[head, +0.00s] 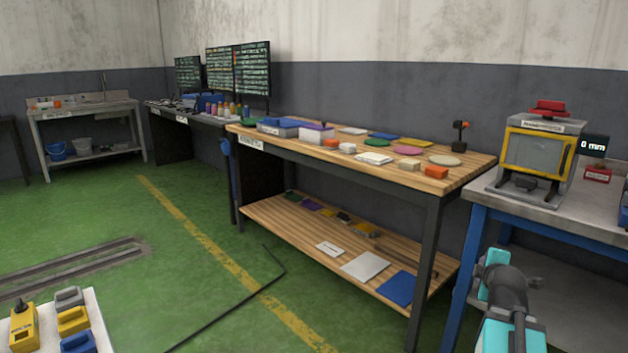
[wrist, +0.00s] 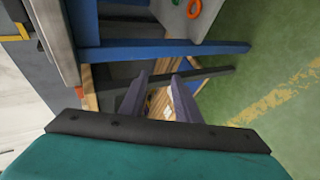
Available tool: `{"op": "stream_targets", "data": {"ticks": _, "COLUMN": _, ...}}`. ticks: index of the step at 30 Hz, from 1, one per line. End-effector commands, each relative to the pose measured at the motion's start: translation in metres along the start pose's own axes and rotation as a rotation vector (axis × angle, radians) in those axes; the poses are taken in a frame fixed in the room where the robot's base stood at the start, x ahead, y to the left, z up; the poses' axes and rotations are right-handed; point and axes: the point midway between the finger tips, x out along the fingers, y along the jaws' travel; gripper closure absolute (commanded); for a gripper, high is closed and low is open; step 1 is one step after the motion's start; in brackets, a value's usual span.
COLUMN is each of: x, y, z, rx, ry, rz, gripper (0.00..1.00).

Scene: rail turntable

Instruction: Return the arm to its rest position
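My arm (head: 508,292), teal with dark joints, shows at the lower right of the head view, in front of the blue-framed bench (head: 468,262). My gripper (wrist: 160,88) shows in the wrist view with its two grey fingers apart. Between the fingers I see only the wooden workbench shelf and small items far behind, and nothing is held. The fingertips do not show clearly in the head view.
The wooden workbench (head: 456,180) holds several coloured pieces on its top and lower shelf. A yellow-framed machine (head: 537,152) stands on the blue-framed bench at right. A white surface with yellow, grey and blue blocks (head: 73,319) is at lower left. Green floor (head: 110,215) is open at left.

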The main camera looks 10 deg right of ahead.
Motion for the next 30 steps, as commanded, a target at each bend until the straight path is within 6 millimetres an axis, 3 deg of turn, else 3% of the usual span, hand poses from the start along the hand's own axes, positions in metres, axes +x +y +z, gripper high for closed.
{"op": "stream_targets", "data": {"ticks": 3, "x": 0.008, "y": -0.022, "z": -0.028, "rx": -0.005, "ry": 0.031, "rz": -0.068, "gripper": 0.7}}
{"op": "stream_targets", "data": {"ticks": 15, "x": 0.019, "y": -0.119, "z": -0.106, "rx": 0.0, "ry": 0.102, "rz": -0.294, "gripper": 0.7}}
{"op": "stream_targets", "data": {"ticks": 23, "x": 0.009, "y": -0.188, "z": -0.148, "rx": 0.014, "ry": 0.124, "rz": -0.449, "gripper": 0.7}}
{"op": "stream_targets", "data": {"ticks": 30, "x": -0.012, "y": -0.253, "z": -0.177, "rx": 0.03, "ry": 0.12, "rz": -0.596, "gripper": 0.7}}
